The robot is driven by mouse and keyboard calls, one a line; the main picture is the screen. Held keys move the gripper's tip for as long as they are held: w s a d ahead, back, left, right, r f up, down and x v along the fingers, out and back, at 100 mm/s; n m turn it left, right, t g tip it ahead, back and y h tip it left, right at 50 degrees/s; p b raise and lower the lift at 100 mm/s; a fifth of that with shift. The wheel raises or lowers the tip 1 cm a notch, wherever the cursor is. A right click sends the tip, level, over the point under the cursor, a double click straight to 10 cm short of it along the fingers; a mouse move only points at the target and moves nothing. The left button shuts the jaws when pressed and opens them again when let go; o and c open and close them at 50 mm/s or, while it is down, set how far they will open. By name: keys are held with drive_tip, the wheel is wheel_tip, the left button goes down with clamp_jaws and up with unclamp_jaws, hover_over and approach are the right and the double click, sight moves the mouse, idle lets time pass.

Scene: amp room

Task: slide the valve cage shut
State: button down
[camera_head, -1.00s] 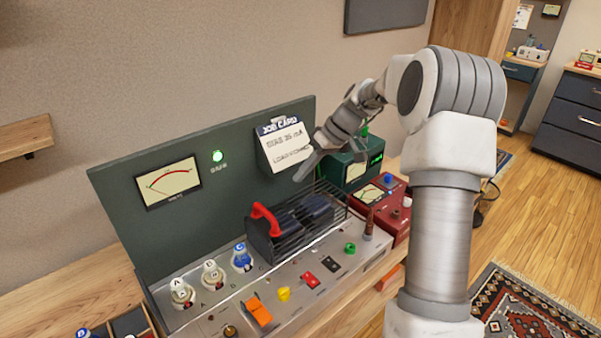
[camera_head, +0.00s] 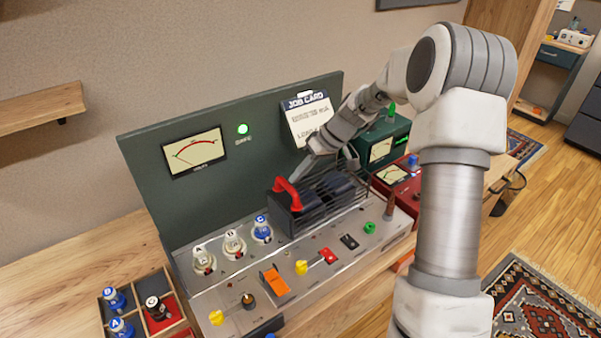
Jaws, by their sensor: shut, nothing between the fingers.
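The valve cage (camera_head: 303,222) is a black barred frame with a red handle (camera_head: 287,193) at its left end. It stands toward the right of the amp deck, around dark blocks (camera_head: 340,185). Three valves marked with letters (camera_head: 233,243) stand uncovered in their sockets to the left of the cage. My gripper (camera_head: 296,177) is shut and empty. It points down just behind and above the red handle; whether it touches the handle or cage I cannot tell.
A green back panel with a meter (camera_head: 194,152) and lit green lamp (camera_head: 242,129) rises behind. A job card (camera_head: 307,118) hangs there. An orange switch (camera_head: 274,283) and yellow knobs line the front. A tray of valves (camera_head: 165,312) sits at front left.

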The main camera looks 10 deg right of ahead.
drive_tip(key=s+a+b, duration=0.3)
drive_tip(key=s+a, duration=0.2)
drive_tip(key=a, duration=0.8)
drive_tip(key=s+a+b, duration=0.4)
drive_tip(key=s+a, duration=0.2)
drive_tip(key=a, duration=0.7)
drive_tip(key=shift+a, duration=0.35)
drive_tip(key=shift+s+a, duration=0.1)
drive_tip(key=shift+s, duration=0.05)
drive_tip(key=shift+r, duration=0.1)
